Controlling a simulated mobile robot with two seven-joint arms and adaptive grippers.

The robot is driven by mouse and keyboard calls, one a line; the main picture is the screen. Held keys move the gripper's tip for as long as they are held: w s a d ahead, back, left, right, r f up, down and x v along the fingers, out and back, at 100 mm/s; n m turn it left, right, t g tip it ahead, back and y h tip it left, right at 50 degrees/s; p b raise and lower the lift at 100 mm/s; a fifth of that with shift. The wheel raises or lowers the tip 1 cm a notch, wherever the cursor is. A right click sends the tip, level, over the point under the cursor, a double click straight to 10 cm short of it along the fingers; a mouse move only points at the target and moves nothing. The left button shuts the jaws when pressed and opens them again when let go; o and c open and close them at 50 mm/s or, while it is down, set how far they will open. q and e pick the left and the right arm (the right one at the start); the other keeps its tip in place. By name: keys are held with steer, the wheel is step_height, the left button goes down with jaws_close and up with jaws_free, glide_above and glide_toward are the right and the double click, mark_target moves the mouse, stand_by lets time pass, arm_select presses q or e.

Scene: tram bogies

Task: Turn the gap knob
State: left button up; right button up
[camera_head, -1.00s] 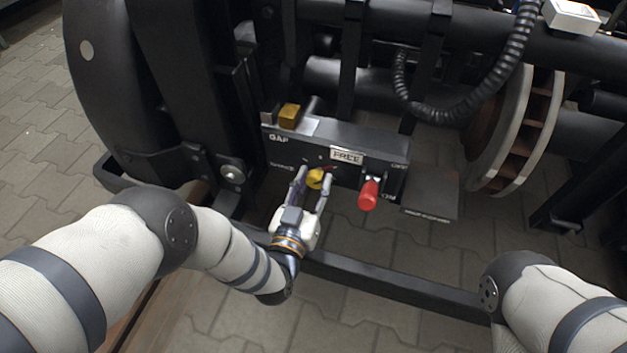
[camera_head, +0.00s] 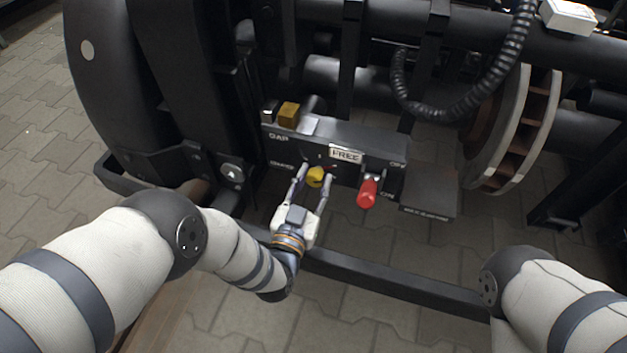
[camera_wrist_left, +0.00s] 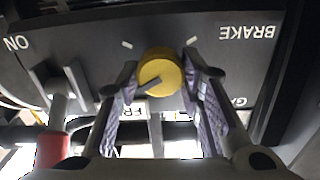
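The yellow gap knob (camera_head: 316,177) is on the front of the black control box (camera_head: 380,146), below a "FREE" window (camera_head: 346,156). The left wrist view shows it as a round yellow knob (camera_wrist_left: 160,76) with a dark pointer mark slanting to the lower left. My left gripper (camera_head: 315,174) reaches up to it with one finger on each side. The fingers (camera_wrist_left: 158,78) stand apart around the knob; a small gap shows on the left in the head view. I cannot tell whether either fingertip touches it. My right gripper is out of view.
A red-handled switch (camera_head: 367,193) is right of the knob; it shows in the left wrist view (camera_wrist_left: 50,148). A black frame bar (camera_head: 395,285) runs below my gripper. A brake disc (camera_head: 518,130) is at right.

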arm_select(q)
steer(key=o, duration=0.4)
steer(key=shift+o, duration=0.2)
steer(key=shift+a, duration=0.1)
steer(key=shift+s, duration=0.1)
steer(key=v, duration=1.1)
steer(key=shift+s+a+r, duration=0.1)
steer(key=shift+s+a, duration=0.1)
steer(key=shift+s, duration=0.15)
